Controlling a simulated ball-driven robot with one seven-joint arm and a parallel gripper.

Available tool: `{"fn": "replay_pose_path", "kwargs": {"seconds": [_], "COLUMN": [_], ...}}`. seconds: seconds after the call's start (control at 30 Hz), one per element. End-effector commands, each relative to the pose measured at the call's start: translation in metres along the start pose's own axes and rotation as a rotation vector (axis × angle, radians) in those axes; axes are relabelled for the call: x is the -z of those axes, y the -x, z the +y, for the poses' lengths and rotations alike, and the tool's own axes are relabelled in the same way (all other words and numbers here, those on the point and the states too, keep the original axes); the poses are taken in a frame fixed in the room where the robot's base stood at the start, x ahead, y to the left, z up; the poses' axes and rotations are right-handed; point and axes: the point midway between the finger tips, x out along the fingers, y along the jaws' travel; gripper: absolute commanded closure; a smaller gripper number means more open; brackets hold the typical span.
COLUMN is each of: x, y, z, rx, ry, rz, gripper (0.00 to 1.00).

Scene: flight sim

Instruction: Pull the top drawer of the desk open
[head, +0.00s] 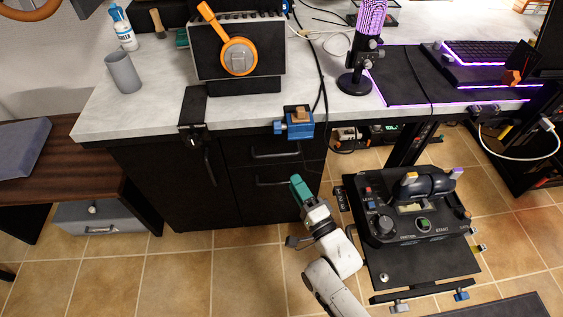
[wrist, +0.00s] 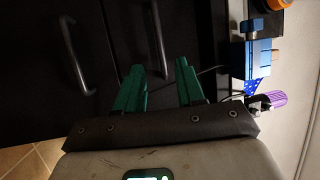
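The desk (head: 150,125) has a light grey top and a black drawer unit below it. The top drawer (head: 258,146) looks closed, with a dark bar handle (head: 275,154). In the wrist view this handle (wrist: 159,38) stands ahead of the fingers, about in line with the gap between them. My gripper (head: 296,181) has green fingers and is in front of the drawer unit, lower than the top handle in the head picture. In the wrist view my gripper (wrist: 160,70) is open and empty, its fingers apart from the handle. The fingertips' exact distance to the drawer front is unclear.
A lower drawer handle (head: 272,182) is below; it shows at left in the wrist view (wrist: 75,55). A blue vise (head: 299,122) is clamped at the desk edge above. A black control console (head: 415,215) stands right of my arm. Tiled floor (head: 200,275) is free at left.

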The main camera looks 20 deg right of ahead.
Motion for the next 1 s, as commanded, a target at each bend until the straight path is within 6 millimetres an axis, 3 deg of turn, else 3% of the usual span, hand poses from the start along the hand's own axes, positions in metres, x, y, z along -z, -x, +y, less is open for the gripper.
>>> {"fn": "replay_pose_path", "kwargs": {"seconds": [0.2, 0.43, 0.6, 0.9, 1.0], "x": [0.001, 0.001, 0.001, 0.001, 0.001], "y": [-0.042, -0.075, -0.086, -0.088, -0.088], "z": [0.001, 0.001, 0.001, 0.000, 0.000], "rx": [0.002, -0.001, -0.001, -0.002, -0.002], "ry": [0.001, 0.003, 0.001, 0.002, 0.002], "rz": [0.002, 0.001, 0.001, 0.001, 0.001], "gripper": [0.62, 0.62, 0.62, 0.62, 0.71]}}
